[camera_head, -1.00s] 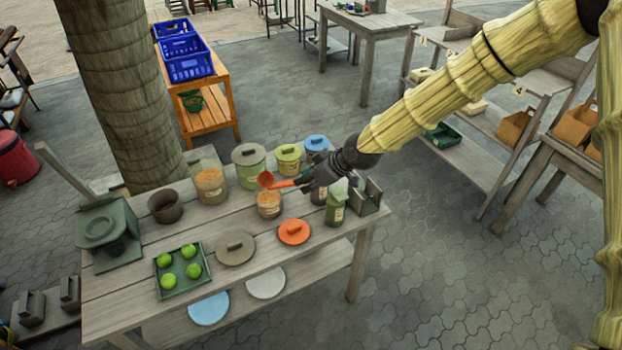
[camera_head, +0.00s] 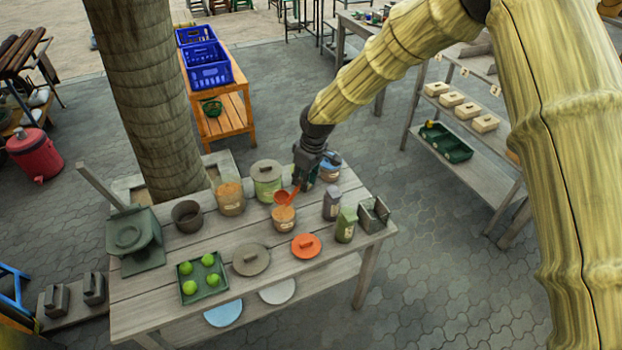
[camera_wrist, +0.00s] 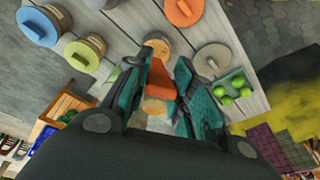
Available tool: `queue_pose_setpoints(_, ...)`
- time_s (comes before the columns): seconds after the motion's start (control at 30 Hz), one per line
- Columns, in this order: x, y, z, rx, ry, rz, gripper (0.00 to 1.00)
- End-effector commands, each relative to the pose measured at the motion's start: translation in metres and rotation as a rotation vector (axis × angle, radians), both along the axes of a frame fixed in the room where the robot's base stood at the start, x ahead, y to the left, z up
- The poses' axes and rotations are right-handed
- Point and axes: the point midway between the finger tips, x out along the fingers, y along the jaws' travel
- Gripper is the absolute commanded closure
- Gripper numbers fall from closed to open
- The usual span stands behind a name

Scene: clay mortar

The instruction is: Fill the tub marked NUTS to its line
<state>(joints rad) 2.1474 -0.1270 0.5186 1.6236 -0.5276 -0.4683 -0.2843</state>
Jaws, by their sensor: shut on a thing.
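My gripper (camera_head: 302,180) is shut on an orange scoop (camera_head: 282,197), whose bowl hangs just above a small tub (camera_head: 284,222) with orange-brown contents near its top. The tub's label is too small to read. In the wrist view the scoop (camera_wrist: 162,78) lies between my teal fingers, and the small tub (camera_wrist: 157,46) shows beyond it. A larger clear jar (camera_head: 230,199) with similar contents stands to the left; it also shows in the wrist view (camera_wrist: 155,106). I cannot tell what the scoop bowl holds.
An orange lid (camera_head: 306,246), a grey lid (camera_head: 251,258) and a tray (camera_head: 206,288) of green apples lie in front.

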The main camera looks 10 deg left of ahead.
Motion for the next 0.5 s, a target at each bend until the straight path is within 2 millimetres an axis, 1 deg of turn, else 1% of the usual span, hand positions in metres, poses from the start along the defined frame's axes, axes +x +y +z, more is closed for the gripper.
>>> queue_pose_setpoints(0.03, 0.002, 0.006, 0.008, -0.024, 0.009, 0.002, 1.0)
queue_pose_setpoints(0.07, 0.003, 0.008, 0.01, -0.038, 0.017, 0.002, 1.0)
queue_pose_setpoints(0.13, 0.006, 0.013, 0.009, -0.072, 0.032, 0.002, 1.0)
queue_pose_setpoints(0.3, 0.011, 0.025, 0.019, -0.15, 0.072, 0.001, 1.0)
queue_pose_setpoints(0.5, 0.016, 0.034, 0.025, -0.217, 0.105, 0.001, 1.0)
